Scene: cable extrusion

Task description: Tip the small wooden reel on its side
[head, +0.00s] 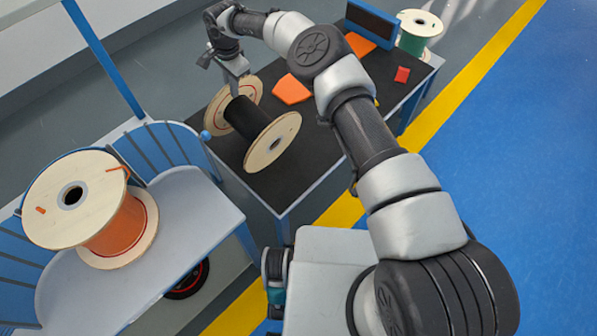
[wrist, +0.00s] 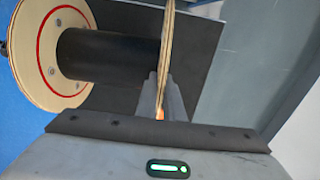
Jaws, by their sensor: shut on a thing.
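The small wooden reel (head: 272,142) has two pale round flanges and black cable wound between them. It is on the dark table top, with its axle roughly level and both flanges standing on edge. My gripper (head: 236,88) reaches down at the far flange. In the wrist view, my gripper (wrist: 160,108) is shut on the rim of one flange (wrist: 168,50), seen edge-on. The other flange, with a red ring (wrist: 48,50), is at the left beyond the black cable (wrist: 110,55). The exact finger contact is partly hidden.
Orange pieces (head: 292,90) and a red piece (head: 402,74) lie on the table (head: 228,150). A green-cable reel (head: 418,32) stands behind the table's far right end. A large orange-cable reel (head: 125,225) stands on a grey cart (head: 195,215) at the left, close to the table.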

